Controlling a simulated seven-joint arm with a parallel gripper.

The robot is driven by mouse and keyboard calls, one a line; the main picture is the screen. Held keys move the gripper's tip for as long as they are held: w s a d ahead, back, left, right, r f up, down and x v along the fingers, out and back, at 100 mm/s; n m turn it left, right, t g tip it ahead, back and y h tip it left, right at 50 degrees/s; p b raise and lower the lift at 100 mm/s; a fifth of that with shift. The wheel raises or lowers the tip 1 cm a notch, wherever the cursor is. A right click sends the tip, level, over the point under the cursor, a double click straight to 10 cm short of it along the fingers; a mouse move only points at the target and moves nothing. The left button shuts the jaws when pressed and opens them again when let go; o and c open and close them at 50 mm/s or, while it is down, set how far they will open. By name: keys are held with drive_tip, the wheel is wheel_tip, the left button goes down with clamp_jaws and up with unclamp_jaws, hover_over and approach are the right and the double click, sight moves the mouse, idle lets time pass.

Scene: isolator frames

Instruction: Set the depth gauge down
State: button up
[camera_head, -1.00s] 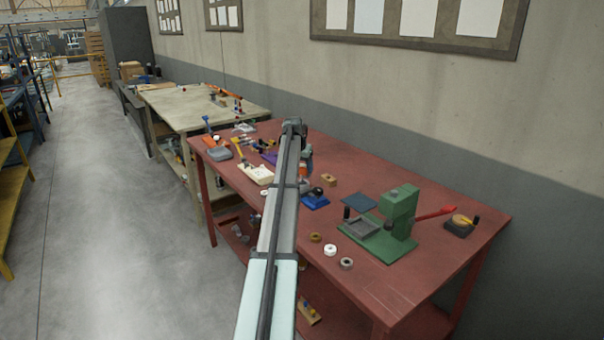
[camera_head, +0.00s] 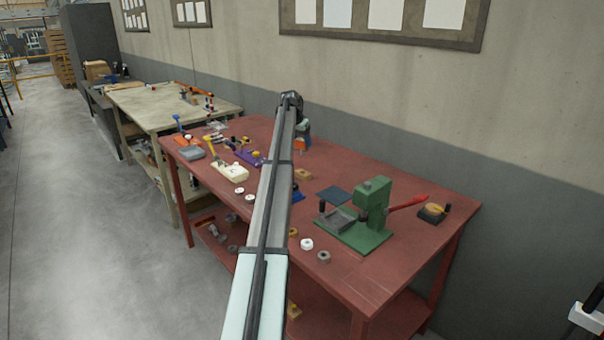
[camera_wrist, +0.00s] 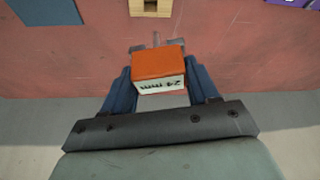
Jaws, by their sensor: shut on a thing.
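The depth gauge (camera_wrist: 160,66) is an orange block with a white face marked "24 mm", and a thin grey piece shows at its far side. My gripper (camera_wrist: 158,88) is shut on it, with a blue finger on each side. In the head view the gauge (camera_head: 299,146) is a small orange patch under my gripper (camera_head: 303,130), near the back of the red table (camera_head: 385,266). It appears held above the tabletop; the height is hard to judge. My arm hides part of the table.
A wooden block (camera_head: 302,174) and a dark blue mat (camera_head: 333,196) lie nearby. A green press (camera_head: 373,208) with a red lever stands to the right. Several small rings lie in front. Bare tabletop shows toward the back.

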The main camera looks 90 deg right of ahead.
drive_tip(key=shift+s+d+r+m+g, duration=0.2)
drive_tip(key=shift+s+d+m+g, duration=0.1)
drive_tip(key=shift+m, duration=0.5)
drive_tip(key=shift+a+m, duration=0.2)
drive_tip(key=shift+m, duration=0.3)
drive_tip(key=shift+f+y, duration=0.25)
drive_tip(key=shift+y, duration=0.05)
drive_tip(key=shift+f, duration=4.8)
drive_tip(key=shift+f, duration=0.35)
drive_tip(key=o, duration=1.3)
